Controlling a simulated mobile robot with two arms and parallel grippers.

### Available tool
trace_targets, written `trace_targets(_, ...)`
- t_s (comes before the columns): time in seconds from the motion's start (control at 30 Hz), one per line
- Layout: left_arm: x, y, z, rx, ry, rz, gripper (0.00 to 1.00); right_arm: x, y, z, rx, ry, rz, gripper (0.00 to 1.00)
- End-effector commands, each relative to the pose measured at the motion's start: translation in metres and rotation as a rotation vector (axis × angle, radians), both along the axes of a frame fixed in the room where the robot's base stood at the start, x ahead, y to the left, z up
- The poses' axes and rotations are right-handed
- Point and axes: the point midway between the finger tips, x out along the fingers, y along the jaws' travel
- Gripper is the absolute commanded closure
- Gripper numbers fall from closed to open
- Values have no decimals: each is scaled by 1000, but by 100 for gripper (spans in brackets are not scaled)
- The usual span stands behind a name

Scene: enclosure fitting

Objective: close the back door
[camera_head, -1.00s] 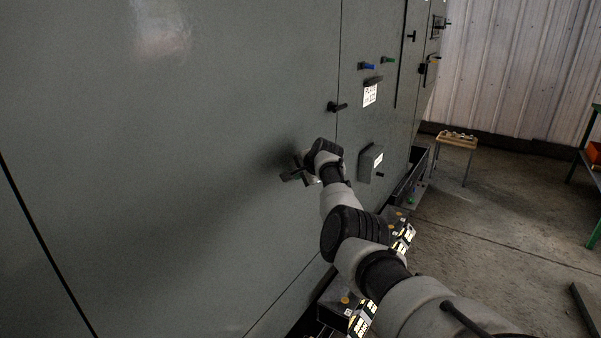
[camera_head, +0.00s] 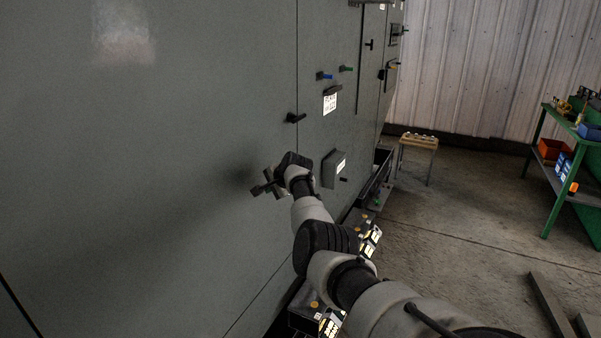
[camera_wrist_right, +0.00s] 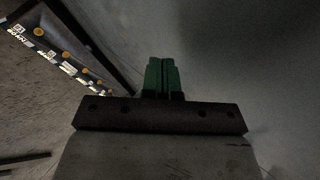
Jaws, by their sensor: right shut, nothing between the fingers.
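The back door appears to be the large plain grey panel (camera_head: 130,150) filling the left of the head view. A black handle (camera_head: 296,117) sits near its right-hand seam. The panel looks nearly flush with the enclosure there, but I cannot tell if it is fully closed. My right gripper (camera_head: 262,188) is at the panel's face, below and left of the handle, with its shadow on the panel. I cannot tell if it touches. In the right wrist view its green fingers (camera_wrist_right: 162,78) are together and empty. My left gripper is not in view.
Right of the seam are blue and green knobs, a white label (camera_head: 330,103) and a grey box (camera_head: 333,169). Boxes with yellow buttons (camera_head: 369,235) line the enclosure's foot. A small stool (camera_head: 418,142) and green shelf (camera_head: 570,150) stand right.

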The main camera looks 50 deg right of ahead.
Motion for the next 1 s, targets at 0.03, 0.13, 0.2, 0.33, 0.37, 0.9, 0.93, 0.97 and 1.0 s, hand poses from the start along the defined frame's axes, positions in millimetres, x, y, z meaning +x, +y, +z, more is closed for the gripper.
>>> trace_targets(0.03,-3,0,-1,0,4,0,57,-3,-2,3,-3,-3,-3,100)
trace_targets(0.13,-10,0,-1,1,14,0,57,-10,-4,7,-4,2,-3,100)
trace_targets(0.2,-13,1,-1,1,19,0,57,-15,-5,11,-3,2,-2,100)
trace_targets(0.33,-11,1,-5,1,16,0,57,-26,-9,20,-4,2,-3,100)
trace_targets(0.37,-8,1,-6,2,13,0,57,-30,-10,23,-5,3,-2,100)
trace_targets(0.9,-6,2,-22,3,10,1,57,-72,-21,64,-2,7,-1,100)
trace_targets(0.93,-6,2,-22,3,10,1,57,-72,-20,64,-1,7,-1,100)
trace_targets(0.97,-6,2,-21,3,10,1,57,-72,-20,64,-1,7,-1,100)
trace_targets(1.0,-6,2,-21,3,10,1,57,-72,-21,64,-1,7,-1,100)
